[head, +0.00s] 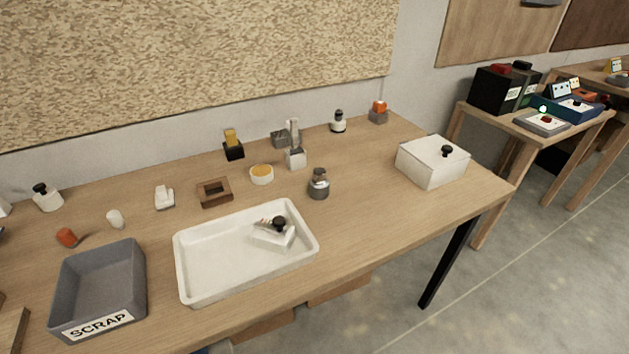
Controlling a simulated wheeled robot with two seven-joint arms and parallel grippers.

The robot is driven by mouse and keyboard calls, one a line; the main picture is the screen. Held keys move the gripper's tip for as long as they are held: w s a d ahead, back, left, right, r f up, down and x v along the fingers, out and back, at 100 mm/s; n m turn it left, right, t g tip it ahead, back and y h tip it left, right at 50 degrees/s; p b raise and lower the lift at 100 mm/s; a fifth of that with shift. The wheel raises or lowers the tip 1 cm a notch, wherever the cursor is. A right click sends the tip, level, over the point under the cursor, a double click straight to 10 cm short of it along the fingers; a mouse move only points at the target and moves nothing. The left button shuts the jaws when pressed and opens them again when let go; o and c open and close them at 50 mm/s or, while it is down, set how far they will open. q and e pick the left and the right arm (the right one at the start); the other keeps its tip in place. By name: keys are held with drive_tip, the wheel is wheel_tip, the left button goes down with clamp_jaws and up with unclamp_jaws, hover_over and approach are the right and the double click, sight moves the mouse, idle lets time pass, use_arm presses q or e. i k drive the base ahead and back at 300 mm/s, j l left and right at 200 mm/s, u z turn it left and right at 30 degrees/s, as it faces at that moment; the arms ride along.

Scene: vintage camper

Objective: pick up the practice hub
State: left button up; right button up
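No thing is labelled as the practice hub, so I cannot tell for certain which it is. One candidate is a small white block with a black round knob (274,235) and a thin tan piece beside the knob. It lies in the right half of the shallow white tray (205,288) on the wooden workbench. Neither of my grippers shows in the head view, and nothing is touching the block.
A grey SCRAP bin (70,282) stands left of the tray. A white lidded box (432,168) is near the bench's right end. A metal canister (319,185), brown wooden frame (214,192) and cup (262,174) stand behind the tray. Bare bench lies right of the tray.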

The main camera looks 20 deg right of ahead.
sight(316, 191)
drive_tip(key=l+z, duration=0.1)
drive_tip(key=l, duration=0.45)
drive_tip(key=i+l, duration=0.15)
drive_tip(key=l, duration=0.35)
drive_tip(key=l+z, duration=0.15)
drive_tip(key=l, duration=0.4)
drive_tip(key=i+l, duration=0.15)
drive_tip(key=l, duration=0.35)
drive_tip(key=i+l+z, duration=0.15)
drive_tip(key=l, duration=0.4)
